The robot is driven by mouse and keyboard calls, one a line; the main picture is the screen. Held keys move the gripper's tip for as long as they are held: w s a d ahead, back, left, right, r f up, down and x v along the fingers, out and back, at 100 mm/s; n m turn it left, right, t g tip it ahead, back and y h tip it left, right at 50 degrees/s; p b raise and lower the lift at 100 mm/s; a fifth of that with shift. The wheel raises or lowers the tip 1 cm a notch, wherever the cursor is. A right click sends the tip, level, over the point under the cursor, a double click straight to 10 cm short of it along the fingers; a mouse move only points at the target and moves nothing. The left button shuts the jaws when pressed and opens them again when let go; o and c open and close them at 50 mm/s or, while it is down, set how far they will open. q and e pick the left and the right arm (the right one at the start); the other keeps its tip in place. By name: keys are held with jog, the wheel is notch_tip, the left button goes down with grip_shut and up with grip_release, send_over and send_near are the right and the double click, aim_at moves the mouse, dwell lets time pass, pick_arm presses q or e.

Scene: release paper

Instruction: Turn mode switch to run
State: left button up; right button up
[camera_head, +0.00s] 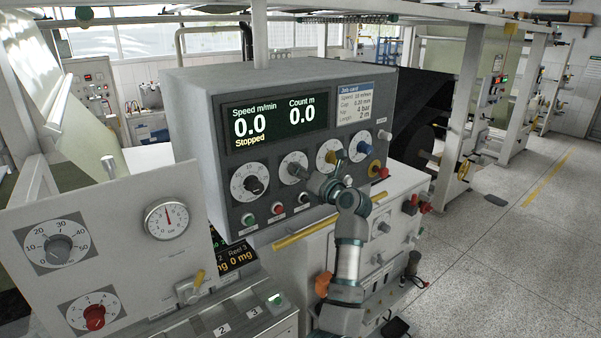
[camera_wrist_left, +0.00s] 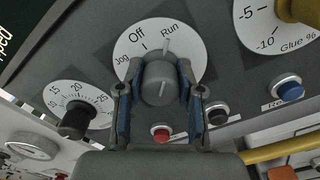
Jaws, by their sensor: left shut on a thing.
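The mode switch is a grey knob (camera_wrist_left: 160,85) on a round white dial marked Jog, Off and Run; the dial (camera_head: 291,162) also shows on the control box in the head view. The knob's line points up in the wrist view, roughly toward the Run mark; its exact setting is hard to tell. My left gripper (camera_wrist_left: 161,100) is shut on the knob, with a blue-padded finger on each side. In the head view my left gripper (camera_head: 311,181) covers part of the dial. The display (camera_head: 275,121) reads 0.0 and Stopped. My right gripper is out of view.
A black knob (camera_wrist_left: 75,123) is left of the switch; the yellow Glue % knob (camera_wrist_left: 297,10) is right. Below are a red button (camera_wrist_left: 160,132), a black button (camera_wrist_left: 217,113) and a blue button (camera_wrist_left: 288,90). A yellow bar (camera_head: 305,231) runs below the box.

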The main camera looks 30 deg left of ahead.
pick_arm(q)
jog(key=o, duration=1.2)
jog(key=shift+w+f, duration=0.1)
jog(key=shift+f, duration=0.3)
jog(key=shift+w+r, duration=0.1)
jog(key=shift+d, duration=0.1)
jog(key=v, duration=1.2)
